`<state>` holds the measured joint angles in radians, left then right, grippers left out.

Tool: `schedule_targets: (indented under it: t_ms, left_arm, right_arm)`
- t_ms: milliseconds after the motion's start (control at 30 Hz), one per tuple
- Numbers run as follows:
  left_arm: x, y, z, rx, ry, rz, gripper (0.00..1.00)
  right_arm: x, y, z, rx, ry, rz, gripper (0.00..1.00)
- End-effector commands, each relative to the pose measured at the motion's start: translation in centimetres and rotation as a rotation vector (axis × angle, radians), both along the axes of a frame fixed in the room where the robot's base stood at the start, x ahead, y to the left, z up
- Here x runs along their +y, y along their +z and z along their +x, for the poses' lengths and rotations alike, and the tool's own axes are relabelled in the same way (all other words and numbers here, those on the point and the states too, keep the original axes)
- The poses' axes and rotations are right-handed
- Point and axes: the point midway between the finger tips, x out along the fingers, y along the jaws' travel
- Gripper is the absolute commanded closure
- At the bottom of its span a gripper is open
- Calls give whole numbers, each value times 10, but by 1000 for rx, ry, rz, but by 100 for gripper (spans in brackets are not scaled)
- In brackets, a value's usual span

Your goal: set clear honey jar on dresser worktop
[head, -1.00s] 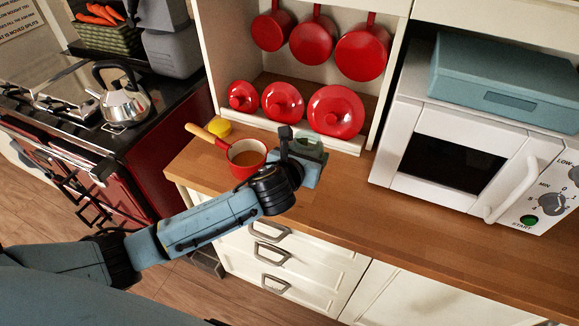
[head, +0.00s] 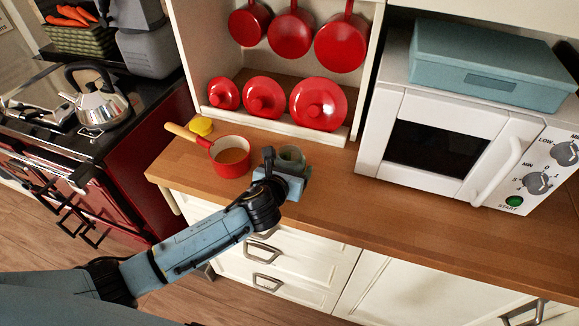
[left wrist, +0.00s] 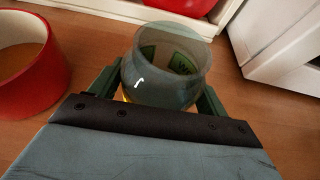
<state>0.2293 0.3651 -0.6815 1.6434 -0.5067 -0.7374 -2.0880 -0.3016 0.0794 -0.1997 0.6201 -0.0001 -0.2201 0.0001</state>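The clear honey jar (head: 291,157) is at the end of my left arm, over the wooden dresser worktop (head: 400,205), just right of a red saucepan. In the left wrist view the jar (left wrist: 165,75) is upright, open-topped glass with a little amber at its lower left. The green fingers of my left gripper (left wrist: 155,92) lie on both sides of it and appear shut on it. The jar's base is hidden by the gripper, so I cannot tell whether it touches the worktop. My right gripper is not in view.
Red lids (head: 318,104) line the shelf behind. A white microwave (head: 440,135) stands to the right. The worktop front is clear.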

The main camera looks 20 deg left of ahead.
Motion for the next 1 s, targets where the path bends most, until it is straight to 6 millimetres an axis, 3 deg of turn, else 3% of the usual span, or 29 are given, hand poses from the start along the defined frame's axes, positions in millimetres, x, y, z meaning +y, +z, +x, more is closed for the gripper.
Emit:
schedule_targets:
  t_ms: [100, 467, 667, 1000]
  left_arm:
    - [0, 0, 0, 0, 0, 0, 9]
    - [0, 5, -2, 0, 0, 0, 9]
    - [1, 16, -29, 1, -1, 1, 9]
    - [3, 41, -90, 1, -1, 1, 9]
  right_arm:
    - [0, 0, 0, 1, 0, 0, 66]
    - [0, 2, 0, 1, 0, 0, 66]
    - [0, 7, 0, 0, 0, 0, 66]
    - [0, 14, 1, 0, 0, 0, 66]
